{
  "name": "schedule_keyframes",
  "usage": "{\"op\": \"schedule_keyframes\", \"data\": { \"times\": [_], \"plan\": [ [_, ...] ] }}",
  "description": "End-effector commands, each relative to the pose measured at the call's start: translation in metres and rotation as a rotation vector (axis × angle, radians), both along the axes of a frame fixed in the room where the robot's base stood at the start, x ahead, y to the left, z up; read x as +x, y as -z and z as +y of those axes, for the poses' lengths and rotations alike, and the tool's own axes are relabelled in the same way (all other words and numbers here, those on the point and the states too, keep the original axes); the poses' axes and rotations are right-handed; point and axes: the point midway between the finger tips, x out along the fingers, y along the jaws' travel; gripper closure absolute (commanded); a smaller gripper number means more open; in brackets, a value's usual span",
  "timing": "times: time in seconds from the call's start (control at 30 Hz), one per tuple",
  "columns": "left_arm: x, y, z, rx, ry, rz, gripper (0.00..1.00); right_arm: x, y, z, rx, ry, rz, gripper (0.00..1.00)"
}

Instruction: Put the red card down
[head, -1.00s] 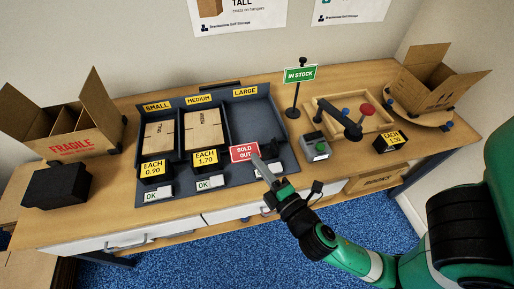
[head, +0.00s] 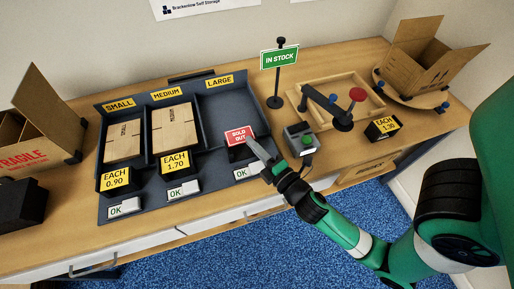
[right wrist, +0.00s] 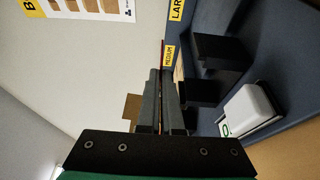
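The red SOLD OUT card (head: 238,134) is upright at the front of the LARGE compartment, just above or against a dark block (head: 240,154); I cannot tell whether they touch. My right gripper (head: 251,143) reaches in from the lower right, its fingertips at the card's right edge. In the right wrist view its fingers (right wrist: 162,75) are nearly together, with the thin card edge-on and mostly hidden between them. My left gripper is not in view.
The dark tray (head: 141,77) has SMALL and MEDIUM compartments holding flat cartons; LARGE (head: 232,105) looks empty. Price blocks and white OK tags (head: 184,189) line its front. A green IN STOCK sign (head: 279,58) and a grey device with a green button (head: 302,140) stand to the right.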

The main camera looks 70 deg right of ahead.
Motion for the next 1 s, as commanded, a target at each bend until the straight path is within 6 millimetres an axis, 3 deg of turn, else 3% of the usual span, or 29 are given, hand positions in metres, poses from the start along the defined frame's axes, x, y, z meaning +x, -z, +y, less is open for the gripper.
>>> {"op": "schedule_keyframes", "data": {
  "times": [0.13,0.3,0.57,0.83,1.0],
  "plan": [
    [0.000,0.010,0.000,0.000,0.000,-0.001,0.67,0.000,0.014,-0.003,0.002,0.000,0.000,1.00],
    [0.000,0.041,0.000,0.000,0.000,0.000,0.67,-0.003,0.042,-0.006,0.000,0.009,0.000,1.00],
    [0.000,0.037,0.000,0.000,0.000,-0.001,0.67,-0.004,0.039,-0.007,0.000,0.011,0.000,1.00],
    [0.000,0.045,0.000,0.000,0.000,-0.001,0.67,-0.004,0.047,-0.006,0.001,0.010,-0.001,1.00],
    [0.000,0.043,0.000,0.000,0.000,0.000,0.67,-0.004,0.046,-0.006,0.001,0.010,-0.001,0.69]
  ]
}}
